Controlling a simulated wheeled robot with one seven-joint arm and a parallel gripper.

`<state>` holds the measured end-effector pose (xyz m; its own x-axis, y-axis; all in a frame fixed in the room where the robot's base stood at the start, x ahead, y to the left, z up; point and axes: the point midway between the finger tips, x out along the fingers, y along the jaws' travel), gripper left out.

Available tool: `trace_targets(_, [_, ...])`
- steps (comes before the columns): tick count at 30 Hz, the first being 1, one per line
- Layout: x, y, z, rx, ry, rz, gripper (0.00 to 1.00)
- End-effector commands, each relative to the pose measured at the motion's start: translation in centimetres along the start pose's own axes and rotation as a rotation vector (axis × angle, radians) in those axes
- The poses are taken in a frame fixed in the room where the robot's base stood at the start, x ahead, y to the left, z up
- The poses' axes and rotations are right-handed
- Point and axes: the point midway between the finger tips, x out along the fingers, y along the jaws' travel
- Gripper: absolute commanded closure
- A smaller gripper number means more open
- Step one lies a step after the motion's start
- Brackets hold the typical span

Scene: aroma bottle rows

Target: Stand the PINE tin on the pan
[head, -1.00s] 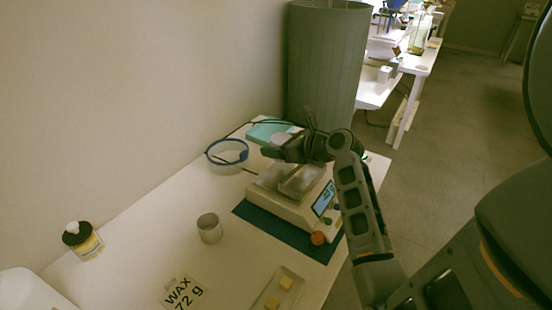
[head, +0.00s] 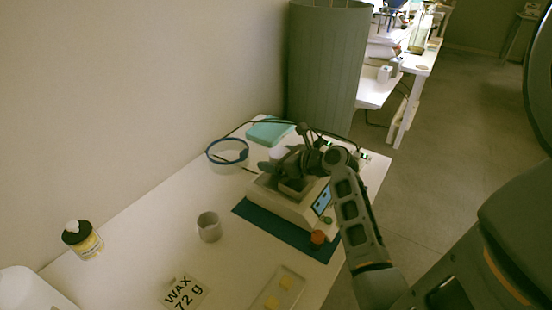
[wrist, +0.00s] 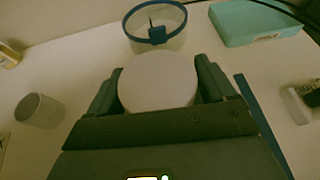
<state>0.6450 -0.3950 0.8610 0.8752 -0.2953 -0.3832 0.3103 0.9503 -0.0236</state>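A white round-topped tin (wrist: 158,82) sits between the fingers of my gripper (wrist: 158,88) in the wrist view, with a finger close against each side. Any label on it is hidden, so PINE cannot be read. In the head view, the pale tin (head: 278,153) shows just beyond my gripper (head: 280,167). My gripper is over the white scale (head: 284,207), whose pan is largely hidden behind the gripper and arm. The scale stands on a blue mat (head: 270,230) and has a lit display. I cannot tell whether the tin touches anything below it.
A blue-rimmed clear ring-shaped dish (head: 227,152) and a teal box (head: 269,131) lie behind the scale. A grey cup (head: 209,227), a WAX 72 g card (head: 182,293), a tray with yellow pieces (head: 279,291) and a dark-lidded yellow jar (head: 83,240) are nearer. Open table lies left of the scale.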

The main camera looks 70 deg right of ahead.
Motion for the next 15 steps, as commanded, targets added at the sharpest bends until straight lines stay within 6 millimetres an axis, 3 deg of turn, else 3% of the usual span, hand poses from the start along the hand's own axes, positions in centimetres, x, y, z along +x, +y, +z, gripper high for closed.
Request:
trace_targets(3, [0.0, 0.0, 0.0, 0.0, 0.0, 0.0, 0.05])
trace_targets(11, [-0.1, 0.0, 0.1, 0.0, 0.0, 0.0, 0.05])
trace_targets(15, [-1.2, 0.0, 0.1, 0.001, 0.0, 0.0, 0.05])
